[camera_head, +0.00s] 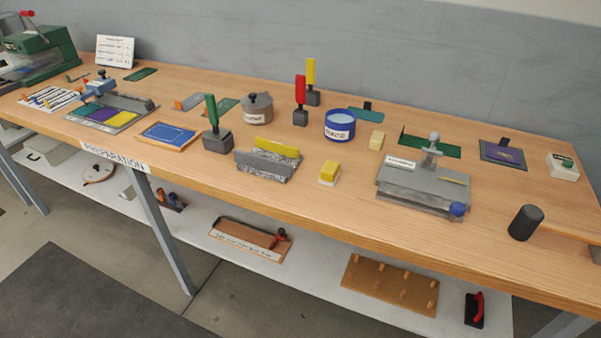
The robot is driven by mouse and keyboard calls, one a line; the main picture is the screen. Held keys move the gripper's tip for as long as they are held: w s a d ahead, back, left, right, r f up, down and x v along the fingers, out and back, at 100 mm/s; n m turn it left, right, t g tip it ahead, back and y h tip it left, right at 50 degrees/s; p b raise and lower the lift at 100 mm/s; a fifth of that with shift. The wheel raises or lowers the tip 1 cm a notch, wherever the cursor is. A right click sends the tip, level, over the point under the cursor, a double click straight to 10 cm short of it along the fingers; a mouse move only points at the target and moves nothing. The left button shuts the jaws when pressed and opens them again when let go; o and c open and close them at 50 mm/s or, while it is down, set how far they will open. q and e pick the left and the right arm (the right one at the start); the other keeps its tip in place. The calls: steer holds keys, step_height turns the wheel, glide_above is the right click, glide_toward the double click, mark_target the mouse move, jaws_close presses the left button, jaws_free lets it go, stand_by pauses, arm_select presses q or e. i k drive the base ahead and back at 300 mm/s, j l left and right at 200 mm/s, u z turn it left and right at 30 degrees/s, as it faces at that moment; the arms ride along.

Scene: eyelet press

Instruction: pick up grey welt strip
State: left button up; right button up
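No gripper shows in the head view. I cannot tell for sure which thing is the grey welt strip. A dark grey bar (131,102) lies along the back of a grey board (97,122) that holds green, purple and yellow pieces, at the left of the wooden bench. A speckled grey holder (266,167) stands near the bench's front middle, with a yellow strip (277,148) lying in it. A grey fixture (420,185) with a knob and a blue ball stands at the right.
The wooden bench (330,205) also carries a grey lidded pot (257,109), a blue tub (340,125), green, red and yellow handled tools, and a black cylinder (525,222). A green press (40,52) stands far left. A lower shelf holds boards.

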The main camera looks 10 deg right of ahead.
mark_target(268, 164)
steer(key=k+l, duration=0.15)
steer(key=l, duration=0.25)
steer(key=k+l, duration=0.2)
steer(key=l, duration=0.15)
steer(key=k+l, duration=0.15)
steer(key=l, duration=0.25)
steer(key=k+l, duration=0.15)
steer(key=l, duration=0.2)
